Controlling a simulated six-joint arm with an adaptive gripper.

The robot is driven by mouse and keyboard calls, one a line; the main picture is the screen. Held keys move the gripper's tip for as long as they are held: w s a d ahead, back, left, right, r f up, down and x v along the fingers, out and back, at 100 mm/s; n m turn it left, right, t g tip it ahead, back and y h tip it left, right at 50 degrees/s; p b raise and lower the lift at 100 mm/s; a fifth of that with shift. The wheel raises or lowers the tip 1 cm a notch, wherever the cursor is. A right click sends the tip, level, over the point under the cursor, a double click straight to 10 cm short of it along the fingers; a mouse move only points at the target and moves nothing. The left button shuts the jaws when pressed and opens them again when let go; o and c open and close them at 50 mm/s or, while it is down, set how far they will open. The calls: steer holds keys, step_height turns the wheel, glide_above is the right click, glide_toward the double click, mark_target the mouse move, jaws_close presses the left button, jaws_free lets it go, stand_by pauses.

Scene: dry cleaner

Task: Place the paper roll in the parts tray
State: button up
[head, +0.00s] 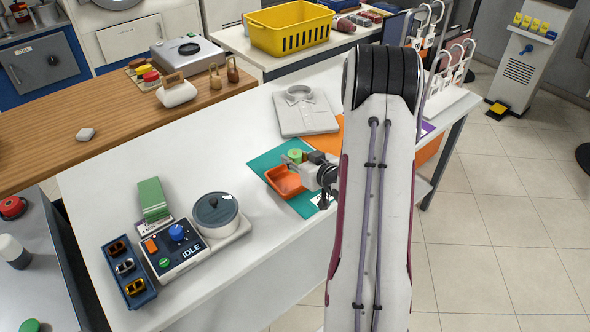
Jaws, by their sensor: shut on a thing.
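A small green roll (295,155), which I take to be the paper roll, is at the tips of my gripper (298,160). My gripper reaches in from the right and is shut on it. The roll is at the far edge of the orange open tray (285,182), which looks like the parts tray and lies on a teal mat (265,161). The tray looks empty. I cannot tell how high the roll is above the mat. My arm hides part of the table to the right.
A folded shirt (304,112) lies behind the mat. A control box (178,247), a round lidded pot (216,211) and a blue holder (130,272) with several parts stand front left. The white table (212,146) is clear between them and the shirt.

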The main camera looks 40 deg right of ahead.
steer(key=shift+f, duration=0.25)
steer(key=shift+f, duration=0.1)
steer(key=shift+f, duration=2)
steer(key=shift+f, duration=0.15)
steer(key=o, duration=1.1)
steer(key=shift+r, duration=0.2)
steer(key=v, duration=1.2)
steer(key=shift+f, duration=0.1)
